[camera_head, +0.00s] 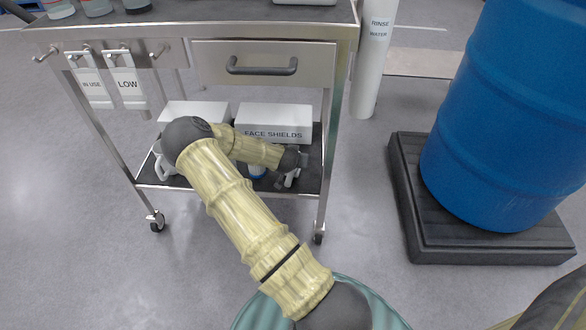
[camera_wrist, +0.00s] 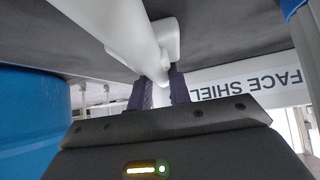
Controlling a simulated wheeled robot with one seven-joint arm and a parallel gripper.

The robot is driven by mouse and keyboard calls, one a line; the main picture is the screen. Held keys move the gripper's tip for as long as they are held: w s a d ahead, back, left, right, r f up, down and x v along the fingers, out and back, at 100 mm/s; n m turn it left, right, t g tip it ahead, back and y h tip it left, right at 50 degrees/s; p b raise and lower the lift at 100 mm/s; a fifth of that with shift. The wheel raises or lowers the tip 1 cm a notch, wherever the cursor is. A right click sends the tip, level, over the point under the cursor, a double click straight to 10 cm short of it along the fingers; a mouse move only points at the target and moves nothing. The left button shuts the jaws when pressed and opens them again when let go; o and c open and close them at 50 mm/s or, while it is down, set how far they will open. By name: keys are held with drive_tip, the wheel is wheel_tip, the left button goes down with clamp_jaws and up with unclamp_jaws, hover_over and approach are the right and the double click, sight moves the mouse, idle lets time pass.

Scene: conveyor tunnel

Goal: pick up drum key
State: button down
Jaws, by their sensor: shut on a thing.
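The drum key (camera_head: 291,178) looks like a light grey bar with a crosspiece. It is at the front right part of the cart's lower shelf (camera_head: 311,180). In the wrist view, the key (camera_wrist: 112,24) shows large and pale, with a thick bar and a short block beside it. My gripper (camera_head: 286,181) is low at the shelf. In the wrist view, the two dark fingers of my gripper (camera_wrist: 161,90) are shut on a pale part of the key. I cannot tell whether the key still touches the shelf.
A white box marked FACE SHIELDS (camera_head: 274,122) stands behind my gripper. The cart's drawer (camera_head: 262,66) hangs above. A blue drum (camera_head: 505,120) stands on a dark pallet (camera_head: 420,225) at right.

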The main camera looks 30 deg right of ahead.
drive_tip(key=shift+r, duration=0.15)
drive_tip(key=shift+s+a+r+p, duration=0.15)
drive_tip(key=shift+r+p, duration=0.3)
drive_tip(key=shift+p, duration=0.35)
wheel_tip(320, 180, up, 6)
drive_tip(key=p, duration=0.4)
drive_tip(key=s+a+p, duration=0.5)
drive_tip(key=s+a, duration=0.6)
drive_tip(key=s, duration=0.4)
drive_tip(key=shift+s+a, duration=0.35)
drive_tip(key=shift+f, duration=0.1)
drive_tip(key=c, duration=1.8)
unclamp_jaws()
clamp_jaws()
